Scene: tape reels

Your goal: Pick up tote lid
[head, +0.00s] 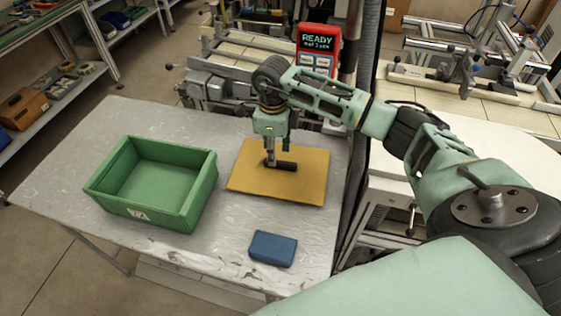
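The tote lid looks to be the flat yellow-orange panel (303,187) lying on the table to the right of the green tote. A dark bar-shaped handle (287,166) sticks up from its middle. My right gripper (269,161) points straight down at the left end of this handle. Its fingers overlap the handle in the picture, and I cannot tell whether they are closed on it. The green tote (144,213) stands open on the table and looks empty. My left gripper is not in view.
A blue block (273,249) lies near the front edge of the grey table (75,165). A red device reading "READY" (318,50) stands behind the table. Shelves with parts are at the far left. Bare table surrounds the tote and lid.

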